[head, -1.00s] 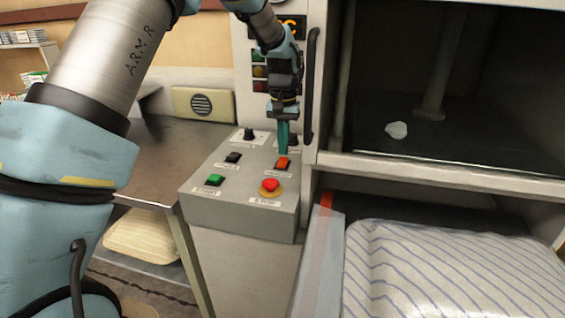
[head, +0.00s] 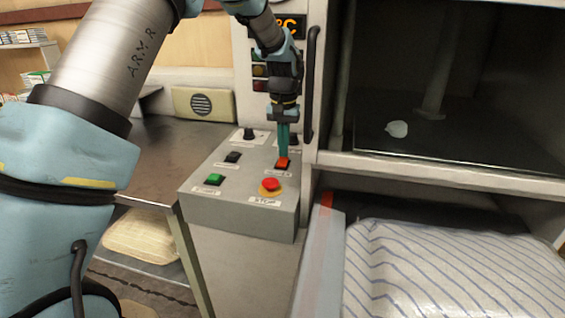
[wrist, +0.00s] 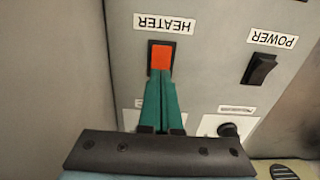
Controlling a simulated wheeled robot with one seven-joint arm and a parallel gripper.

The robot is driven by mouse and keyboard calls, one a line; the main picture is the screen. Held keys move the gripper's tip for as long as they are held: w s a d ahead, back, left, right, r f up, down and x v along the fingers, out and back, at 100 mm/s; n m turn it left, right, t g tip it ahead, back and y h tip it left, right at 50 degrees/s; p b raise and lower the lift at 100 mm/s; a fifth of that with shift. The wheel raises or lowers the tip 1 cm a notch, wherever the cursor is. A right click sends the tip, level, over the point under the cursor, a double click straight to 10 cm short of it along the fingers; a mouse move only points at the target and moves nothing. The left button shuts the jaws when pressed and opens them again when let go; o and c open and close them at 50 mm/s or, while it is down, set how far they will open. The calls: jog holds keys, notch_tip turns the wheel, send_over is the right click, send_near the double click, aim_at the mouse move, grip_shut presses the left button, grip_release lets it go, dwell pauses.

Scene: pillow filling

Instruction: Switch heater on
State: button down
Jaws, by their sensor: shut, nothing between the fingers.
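The heater switch (head: 283,163) is an orange-red rocker in a black frame on the sloped grey control panel (head: 235,212). In the wrist view the switch (wrist: 161,57) sits beside an upside-down HEATER label (wrist: 165,23). My gripper (head: 283,154) has green fingers, closed together and empty, pointing down at the switch. In the wrist view the fingertips (wrist: 160,80) meet the near edge of the switch and cover a little of it. I cannot tell whether they press on it.
A black power switch (wrist: 259,69), a green button (head: 214,179), a red stop button (head: 270,185) and dark knobs share the panel. A black vertical handle (head: 311,85) stands close right of my gripper. A striped pillow (head: 450,270) lies lower right.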

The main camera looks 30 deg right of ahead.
aim_at(283, 159)
jog(key=shift+f, duration=0.5)
jog(key=shift+r, duration=0.15)
jog(key=shift+r+p, duration=2.55)
jog(key=shift+r, duration=0.85)
